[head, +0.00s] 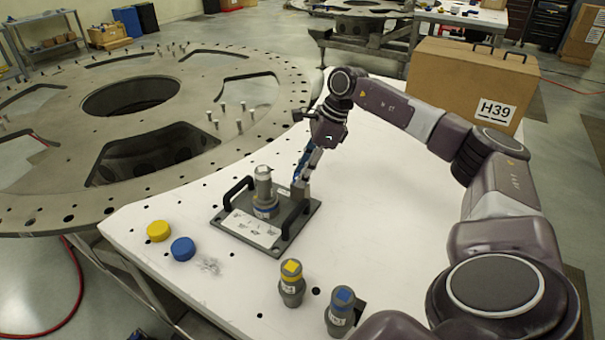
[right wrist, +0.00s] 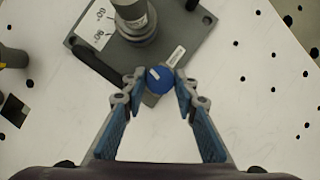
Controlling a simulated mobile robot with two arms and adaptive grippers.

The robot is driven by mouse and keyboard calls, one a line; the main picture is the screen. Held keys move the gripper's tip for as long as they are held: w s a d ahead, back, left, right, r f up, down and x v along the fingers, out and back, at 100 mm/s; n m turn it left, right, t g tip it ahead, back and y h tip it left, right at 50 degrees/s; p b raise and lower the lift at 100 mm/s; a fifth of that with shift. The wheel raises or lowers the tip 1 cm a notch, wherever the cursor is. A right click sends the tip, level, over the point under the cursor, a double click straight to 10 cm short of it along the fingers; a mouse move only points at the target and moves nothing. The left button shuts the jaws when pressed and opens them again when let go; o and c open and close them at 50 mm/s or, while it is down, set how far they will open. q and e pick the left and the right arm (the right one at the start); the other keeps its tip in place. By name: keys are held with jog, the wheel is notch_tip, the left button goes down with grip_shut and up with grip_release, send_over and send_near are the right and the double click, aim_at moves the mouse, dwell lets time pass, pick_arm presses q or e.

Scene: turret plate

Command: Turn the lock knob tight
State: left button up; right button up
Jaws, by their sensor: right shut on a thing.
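The lock knob (right wrist: 159,80) is a round blue knob with a white mark, at the corner of a grey base plate (head: 281,245). My right gripper (head: 299,185) reaches down to that corner from above. In the right wrist view its two blue-padded fingers (right wrist: 160,84) are closed on opposite sides of the knob. The knob is hidden behind the fingers in the head view. A grey cylindrical tool (head: 263,190) stands upright in a holder on the plate and also shows in the right wrist view (right wrist: 131,14). My left gripper is out of view.
Two black handles (head: 239,188) rise from the plate's sides. A yellow cap (head: 158,231) and a blue cap (head: 183,249) lie left of it. Two capped tools (head: 291,284) (head: 341,312) stand in front. A large turret plate (head: 255,70) lies behind, and a cardboard box (head: 455,75) stands back right.

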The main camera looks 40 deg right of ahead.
jog(key=m+t+h+b, duration=0.1)
jog(key=m, duration=0.2)
jog(key=shift+a+m, duration=0.1)
jog(key=shift+m, duration=0.2)
jog(key=m+h+b, duration=0.1)
jog(key=m, duration=0.3)
jog(key=shift+a+m+t+h+b, duration=0.15)
jog(key=shift+m+t+h+b, duration=0.15)
jog(key=shift+h+b, duration=0.1)
jog(key=m+h+b, duration=0.1)
jog(key=m, duration=0.3)
jog(key=shift+a+h, duration=0.1)
jog(key=shift+h, duration=0.3)
jog(key=shift+r+m+h, duration=0.15)
jog(key=shift+m+h, duration=0.45)
jog(key=shift+m, duration=1.1)
jog(key=o, duration=1.2)
jog(key=shift+c, duration=0.2)
jog(key=v, duration=1.2)
jog(key=shift+w, duration=0.3)
jog(key=shift+a, duration=0.1)
